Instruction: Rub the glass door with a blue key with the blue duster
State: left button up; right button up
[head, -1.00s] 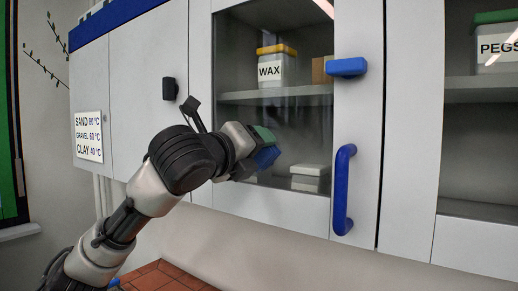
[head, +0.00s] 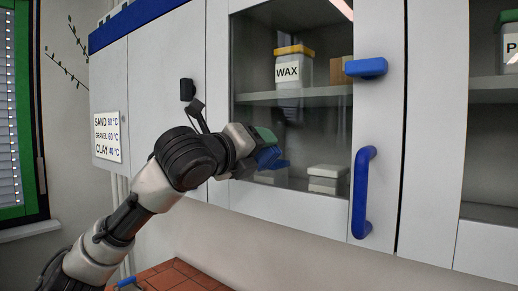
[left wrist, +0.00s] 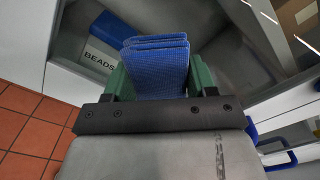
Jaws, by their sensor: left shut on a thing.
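The glass door (head: 300,125) is in a white frame on the wall cabinet, closed. A blue key-like block (head: 366,68) sits on its right frame, above a blue upright handle (head: 362,190). My left gripper (head: 264,145), with green fingers, is shut on the blue duster (head: 268,157) at the lower left part of the pane. In the left wrist view the folded duster (left wrist: 157,68) stands out between the fingers, towards the glass. I cannot tell whether it touches the pane. My right gripper is not in view.
Behind the glass are a WAX box (head: 293,72), pale boxes (head: 326,178) and a BEADS box (left wrist: 98,58). A white door with a black key (head: 187,90) is to the left. Another glass-fronted cupboard is at the right. A red tiled bench (head: 180,276) lies below.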

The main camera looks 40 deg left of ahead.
aim_at(296, 151)
pick_arm(q)
jog(key=shift+d+p, duration=0.35)
jog(key=shift+w+d+p, duration=0.15)
jog(key=shift+d+p, duration=0.55)
jog(key=shift+d, duration=0.25)
jog(key=shift+w+d+p, duration=0.1)
jog(key=shift+d+p, duration=0.55)
jog(key=shift+d, duration=0.25)
jog(key=shift+w+d+p, duration=0.15)
jog(key=shift+d+p, duration=1.15)
jog(key=shift+d, duration=0.05)
jog(key=shift+a, duration=0.45)
jog(key=shift+s+a+b, duration=0.2)
jog(key=shift+a+b, duration=0.25)
jog(key=shift+a, duration=1.1)
jog(key=shift+s+a+b, duration=0.2)
jog(key=shift+a+b, duration=0.2)
jog(key=shift+a, duration=1.15)
jog(key=shift+w+d+p, duration=0.1)
jog(key=shift+d+p, duration=0.35)
jog(key=shift+p, duration=0.2)
jog(key=shift+d+p, duration=0.5)
jog(key=shift+d, duration=0.45)
jog(key=shift+w+d, duration=0.15)
jog(key=shift+d, duration=0.95)
jog(key=shift+w+d, duration=0.15)
jog(key=shift+d, duration=0.95)
jog(key=shift+a, duration=0.1)
